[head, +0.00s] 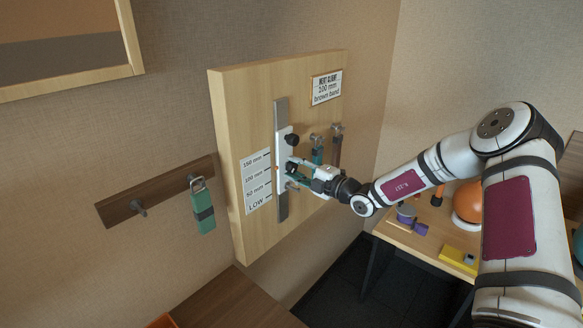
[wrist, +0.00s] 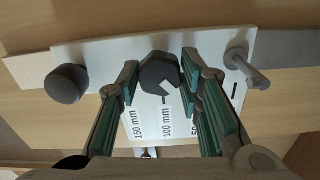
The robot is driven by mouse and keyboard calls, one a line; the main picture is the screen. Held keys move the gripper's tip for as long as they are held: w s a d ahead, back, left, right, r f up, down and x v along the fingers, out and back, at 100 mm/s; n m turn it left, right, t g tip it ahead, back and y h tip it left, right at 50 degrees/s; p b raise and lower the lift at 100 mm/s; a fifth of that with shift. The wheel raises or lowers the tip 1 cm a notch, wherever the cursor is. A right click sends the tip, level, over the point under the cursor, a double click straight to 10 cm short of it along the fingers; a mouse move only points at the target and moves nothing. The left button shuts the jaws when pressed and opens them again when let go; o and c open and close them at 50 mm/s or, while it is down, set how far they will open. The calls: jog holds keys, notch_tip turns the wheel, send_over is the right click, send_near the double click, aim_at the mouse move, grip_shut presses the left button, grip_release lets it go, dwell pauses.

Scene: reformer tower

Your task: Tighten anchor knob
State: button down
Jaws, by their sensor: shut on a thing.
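A dark faceted knob (wrist: 160,72) sits mid-way on the white sliding plate (wrist: 108,48) and has a pale mark on its edge. My gripper (wrist: 159,80) is shut on this knob, with a green-padded finger on either side of it. A rounder dark knob (wrist: 67,83) is at the plate's left end in the wrist view; in the head view this upper knob (head: 292,140) is above my gripper (head: 291,170). Nothing labels either knob as the anchor knob. The plate rides on a grey vertical rail (head: 281,112) on the wooden board (head: 236,100).
A grey peg (wrist: 246,69) sticks out at the plate's other end, close to my finger. A height scale (head: 257,182) is beside the rail. Hanging bands (head: 318,155) are to its right. A cluttered table (head: 430,238) is at right.

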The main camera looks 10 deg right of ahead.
jog(key=m, duration=0.5)
jog(key=shift+a, duration=0.1)
jog(key=m, duration=0.2)
jog(key=shift+m, duration=0.4)
jog(key=c, duration=1.6)
grip_release()
jog(key=shift+m, duration=0.6)
jog(key=o, duration=0.8)
jog(key=shift+s, duration=0.1)
jog(key=shift+p+v, duration=1.15)
jog(key=shift+v, duration=1.85)
